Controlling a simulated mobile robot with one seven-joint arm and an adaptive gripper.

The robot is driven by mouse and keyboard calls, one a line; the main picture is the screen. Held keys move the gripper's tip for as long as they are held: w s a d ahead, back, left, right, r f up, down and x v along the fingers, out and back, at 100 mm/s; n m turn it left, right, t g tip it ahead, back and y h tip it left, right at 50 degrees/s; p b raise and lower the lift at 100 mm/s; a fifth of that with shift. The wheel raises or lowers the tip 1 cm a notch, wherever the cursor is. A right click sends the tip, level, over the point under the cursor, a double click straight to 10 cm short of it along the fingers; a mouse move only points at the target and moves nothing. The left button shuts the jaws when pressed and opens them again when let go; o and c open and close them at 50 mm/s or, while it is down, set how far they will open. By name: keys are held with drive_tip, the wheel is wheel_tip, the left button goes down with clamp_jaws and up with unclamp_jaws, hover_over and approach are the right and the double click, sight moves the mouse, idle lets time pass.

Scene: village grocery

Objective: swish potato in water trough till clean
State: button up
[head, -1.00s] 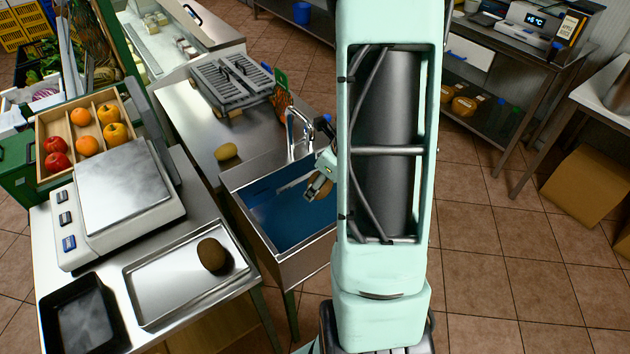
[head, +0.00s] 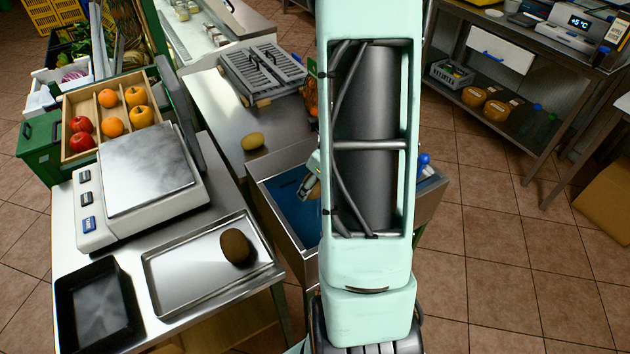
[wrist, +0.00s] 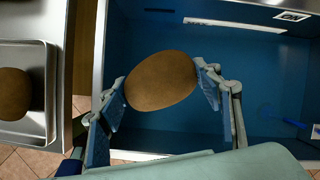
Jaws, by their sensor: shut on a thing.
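My gripper (wrist: 161,82) is shut on a brown potato (wrist: 160,92), with one finger at each end of it. The potato looks evenly brown. It is over the blue water trough (wrist: 240,55) in the wrist view; I cannot tell whether it touches the water. In the head view my gripper (head: 309,187) is over the left part of the trough (head: 268,204), and my arm hides the held potato and much of the trough. A second brown potato (head: 235,246) lies in a metal tray (head: 170,300); it also shows in the wrist view (wrist: 12,94).
A yellow potato (head: 252,141) lies on the steel counter (head: 215,110) behind the trough. A scale (head: 150,170), a black tray (head: 95,310) and a fruit crate (head: 70,150) stand to the left. A small blue item (wrist: 285,122) shows at the trough's right side.

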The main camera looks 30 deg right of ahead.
wheel_tip(320, 180, down, 22)
drive_tip(key=b, duration=2)
drive_tip(key=shift+f, duration=0.1)
drive_tip(key=shift+s+d+p, duration=0.15)
drive_tip(key=shift+d+p, duration=0.4)
drive_tip(key=shift+d, duration=2.95)
drive_tip(key=shift+w+a+b, duration=0.2)
drive_tip(key=shift+a+b, duration=0.6)
drive_tip(key=shift+a, duration=2.75)
